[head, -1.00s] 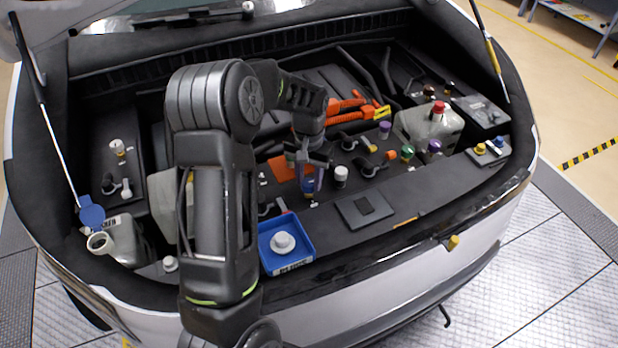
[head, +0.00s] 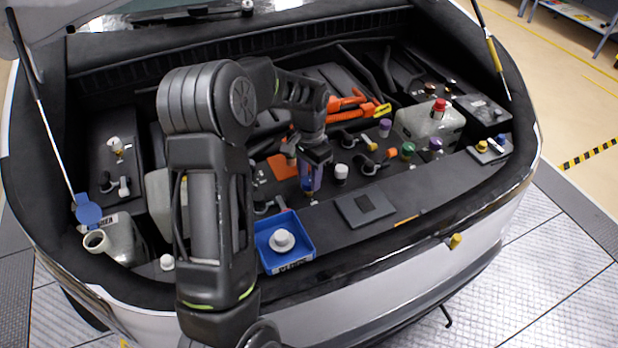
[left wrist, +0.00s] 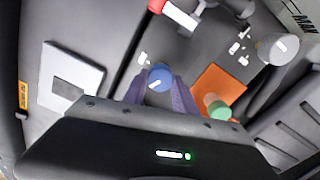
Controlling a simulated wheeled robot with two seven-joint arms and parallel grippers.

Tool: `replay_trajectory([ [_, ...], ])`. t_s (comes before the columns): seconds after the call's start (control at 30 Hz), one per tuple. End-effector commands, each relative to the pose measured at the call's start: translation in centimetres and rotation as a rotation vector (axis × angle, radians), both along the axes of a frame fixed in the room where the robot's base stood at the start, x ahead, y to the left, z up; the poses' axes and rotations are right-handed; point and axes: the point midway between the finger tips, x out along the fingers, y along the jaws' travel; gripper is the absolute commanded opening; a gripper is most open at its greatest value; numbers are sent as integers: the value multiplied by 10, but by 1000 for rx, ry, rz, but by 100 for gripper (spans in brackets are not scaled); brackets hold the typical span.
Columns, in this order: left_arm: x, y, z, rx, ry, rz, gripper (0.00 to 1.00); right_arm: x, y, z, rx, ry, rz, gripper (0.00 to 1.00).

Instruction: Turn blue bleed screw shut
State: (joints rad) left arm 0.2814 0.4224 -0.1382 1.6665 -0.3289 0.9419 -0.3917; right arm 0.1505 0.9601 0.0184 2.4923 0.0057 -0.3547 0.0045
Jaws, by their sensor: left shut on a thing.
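The blue bleed screw (left wrist: 159,77) shows in the left wrist view as a round blue head with a pale line across it. It sits between the tips of the two purple fingers of my left gripper (left wrist: 160,90), which is shut on it. In the head view, my left gripper (head: 311,183) points down at the front middle of the engine bay. There the fingers mostly hide the screw. My right gripper is not in view.
A blue tray (head: 306,250) with a white cap (head: 282,240) stands left of the gripper. A white-topped fitting (head: 341,172) is close on the right. An orange plate (left wrist: 218,88) and a green cap (left wrist: 219,110) are also near. A flat square pad (head: 350,212) lies front right.

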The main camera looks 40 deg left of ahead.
Motion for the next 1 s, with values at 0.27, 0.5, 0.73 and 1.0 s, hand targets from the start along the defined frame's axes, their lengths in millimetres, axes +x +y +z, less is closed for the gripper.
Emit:
replay_trajectory([
  [0.27,0,0,-1,1,0,-261,0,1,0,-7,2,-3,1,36],
  [0.5,0,-1,0,0,-2,-488,0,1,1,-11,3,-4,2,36],
  [0.73,0,-1,0,1,-1,-707,0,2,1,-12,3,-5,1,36],
  [1.0,-1,-1,1,0,-1,-934,0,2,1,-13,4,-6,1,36],
])
